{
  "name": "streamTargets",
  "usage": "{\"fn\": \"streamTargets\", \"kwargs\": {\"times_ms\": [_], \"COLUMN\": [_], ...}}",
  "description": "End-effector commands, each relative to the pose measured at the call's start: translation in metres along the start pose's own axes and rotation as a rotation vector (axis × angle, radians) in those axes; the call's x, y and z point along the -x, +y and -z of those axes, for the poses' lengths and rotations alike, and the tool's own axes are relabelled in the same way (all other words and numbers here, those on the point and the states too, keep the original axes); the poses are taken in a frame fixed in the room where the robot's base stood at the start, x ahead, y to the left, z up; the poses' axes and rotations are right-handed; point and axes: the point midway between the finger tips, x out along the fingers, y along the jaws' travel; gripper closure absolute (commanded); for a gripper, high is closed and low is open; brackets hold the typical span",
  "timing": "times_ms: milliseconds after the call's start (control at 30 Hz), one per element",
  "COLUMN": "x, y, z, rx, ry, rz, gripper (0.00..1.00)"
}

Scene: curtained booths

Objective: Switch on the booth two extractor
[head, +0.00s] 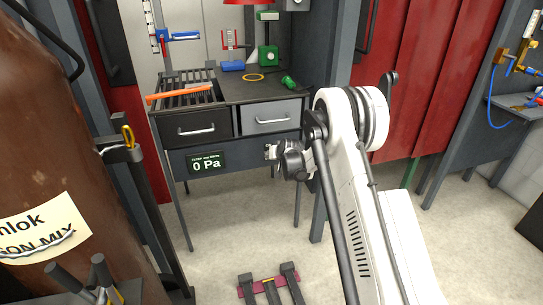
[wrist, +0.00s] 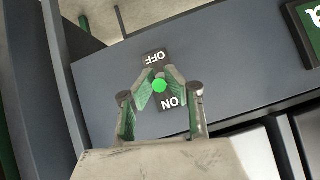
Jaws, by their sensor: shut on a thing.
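The extractor switch shows in the wrist view as a small bright green round tip (wrist: 160,86) on a dark grey panel (wrist: 235,70). It sits between an OFF label (wrist: 152,57) and an ON label (wrist: 176,103), both upside down there. My gripper (wrist: 159,84) has its fingertips closed around the green tip; they hide the rest of the switch. In the head view my gripper (head: 270,152) is at the front panel under the bench, and the switch is hidden. The pressure display (head: 206,162), left of my gripper, reads 0 Pa.
A brown gas cylinder (head: 70,150) stands at left. Red curtains (head: 420,80) hang at right. Dark-and-red hardware (head: 270,286) lies on the floor.

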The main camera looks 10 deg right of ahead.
Motion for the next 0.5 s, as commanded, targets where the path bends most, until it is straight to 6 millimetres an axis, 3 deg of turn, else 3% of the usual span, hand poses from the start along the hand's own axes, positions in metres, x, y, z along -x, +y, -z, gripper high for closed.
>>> {"fn": "streamTargets", "kwargs": {"times_ms": [500], "x": [0.0024], "y": [-0.0014], "z": [0.0088], "rx": [-0.017], "ry": [-0.195], "rz": [-0.035], "gripper": [1.00]}}
